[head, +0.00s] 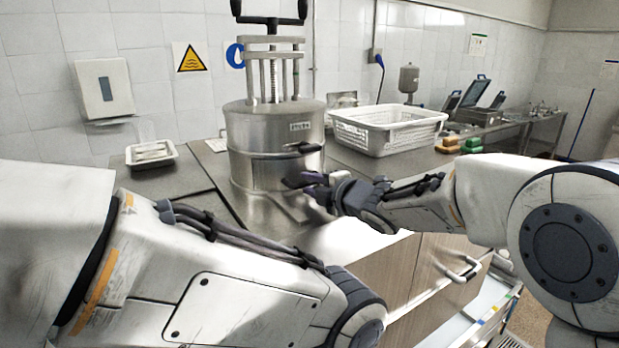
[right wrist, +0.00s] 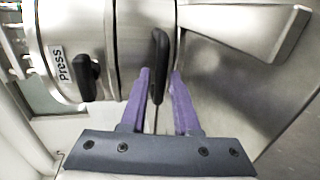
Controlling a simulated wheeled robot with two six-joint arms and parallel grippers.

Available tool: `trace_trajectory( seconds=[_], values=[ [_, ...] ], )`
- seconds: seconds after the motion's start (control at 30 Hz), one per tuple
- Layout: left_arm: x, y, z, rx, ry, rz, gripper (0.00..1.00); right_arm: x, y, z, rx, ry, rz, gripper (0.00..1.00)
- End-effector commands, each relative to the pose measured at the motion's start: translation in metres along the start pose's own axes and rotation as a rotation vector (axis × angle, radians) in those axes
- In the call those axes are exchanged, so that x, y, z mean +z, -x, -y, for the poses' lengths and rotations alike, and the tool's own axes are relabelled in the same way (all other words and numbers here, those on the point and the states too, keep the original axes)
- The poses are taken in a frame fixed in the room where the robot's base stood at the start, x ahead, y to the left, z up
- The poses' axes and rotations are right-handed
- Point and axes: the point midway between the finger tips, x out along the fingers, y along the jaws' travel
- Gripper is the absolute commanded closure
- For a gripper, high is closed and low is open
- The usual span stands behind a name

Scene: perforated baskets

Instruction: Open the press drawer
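The press (head: 275,125) is a large steel cylinder with a screw frame on top, standing on the counter. The right wrist view shows it turned sideways, with its "Press" label (right wrist: 61,66) and two black handles. One handle (right wrist: 88,76) is beside the label. The other handle (right wrist: 160,55) is on the lower section, which I take to be the drawer. My right gripper (head: 296,181) is in front of that lower section. Its purple fingers (right wrist: 160,73) are open, with the lower handle between their tips; I cannot tell whether they touch it. My left gripper is out of view.
A white perforated basket (head: 388,140) stands right of the press. A small white tray (head: 151,160) is at the left. Green and orange blocks (head: 446,148) lie on the right counter. A steel spout or chute (right wrist: 262,20) is close to my right gripper. My left arm fills the lower left.

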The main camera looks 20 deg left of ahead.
Motion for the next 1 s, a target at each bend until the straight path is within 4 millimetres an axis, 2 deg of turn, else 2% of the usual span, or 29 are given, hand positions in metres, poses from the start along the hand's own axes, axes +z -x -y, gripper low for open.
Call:
trace_trajectory(
  seconds=[0.17,0.43,0.47,0.5,0.53,1.0],
  values=[
    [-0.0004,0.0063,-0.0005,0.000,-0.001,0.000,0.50,0.0008,-0.0125,0.0001,-0.001,-0.002,0.002,0.70],
    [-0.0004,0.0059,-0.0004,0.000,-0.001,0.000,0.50,0.0019,-0.0135,0.0008,0.000,-0.002,0.004,0.70],
    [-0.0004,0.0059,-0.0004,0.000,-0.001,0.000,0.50,0.0020,-0.0134,0.0008,0.000,-0.002,0.004,0.74],
    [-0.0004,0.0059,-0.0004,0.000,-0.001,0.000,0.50,0.0021,-0.0132,0.0008,0.000,-0.002,0.004,0.90],
    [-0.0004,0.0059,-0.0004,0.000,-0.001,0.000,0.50,0.0022,-0.0132,0.0008,0.000,-0.002,0.004,1.00],
    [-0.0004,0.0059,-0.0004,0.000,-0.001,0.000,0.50,0.0028,-0.0126,0.0010,-0.001,-0.003,0.005,1.00]
  ],
)
